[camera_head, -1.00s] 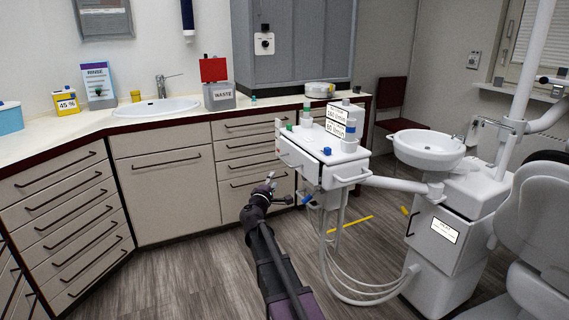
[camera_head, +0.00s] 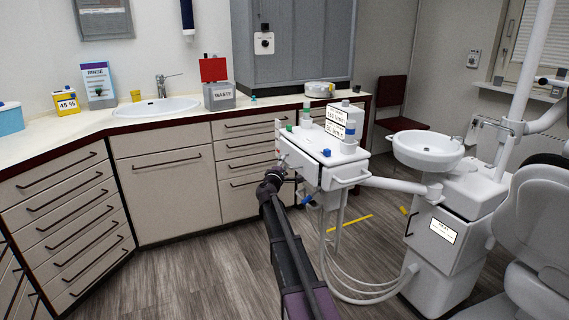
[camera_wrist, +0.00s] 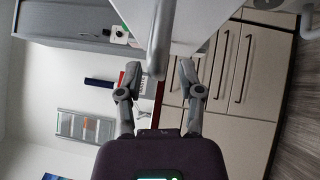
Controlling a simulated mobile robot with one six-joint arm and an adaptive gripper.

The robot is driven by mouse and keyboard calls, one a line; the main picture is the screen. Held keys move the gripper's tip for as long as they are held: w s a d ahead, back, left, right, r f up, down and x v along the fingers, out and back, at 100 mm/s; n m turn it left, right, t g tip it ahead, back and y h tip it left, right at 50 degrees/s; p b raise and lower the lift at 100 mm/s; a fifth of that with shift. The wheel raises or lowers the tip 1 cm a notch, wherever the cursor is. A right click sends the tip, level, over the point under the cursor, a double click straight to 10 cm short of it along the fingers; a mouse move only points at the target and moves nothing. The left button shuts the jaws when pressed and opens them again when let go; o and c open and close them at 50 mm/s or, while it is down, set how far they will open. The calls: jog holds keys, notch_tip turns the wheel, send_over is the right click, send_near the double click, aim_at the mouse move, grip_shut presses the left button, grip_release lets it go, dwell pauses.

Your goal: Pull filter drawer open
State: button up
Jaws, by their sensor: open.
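The white instrument unit (camera_head: 325,160) stands right of the counter. A drawer front (camera_head: 298,163) is on its left side, mostly flush with the body. In the wrist view a pale bar handle (camera_wrist: 161,40) stands out from a white panel (camera_wrist: 190,22). My gripper (camera_head: 281,168) is at the unit's left side, and its fingertips are hard to make out there. In the wrist view my gripper (camera_wrist: 159,74) is open, one finger on each side of the handle's near end. I see no clear contact. No filter label is readable on the drawer.
Bottles and a sign (camera_head: 337,121) stand on the unit. White hoses (camera_head: 335,265) hang below. Beige counter drawers (camera_head: 245,150) are close behind my gripper. The floor (camera_head: 190,270) at left is clear.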

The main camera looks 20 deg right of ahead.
jog(key=shift+w+d, duration=0.25)
jog(key=shift+w, duration=0.05)
grip_shut()
jog(key=shift+s+a, duration=0.1)
jog(key=shift+s, duration=0.05)
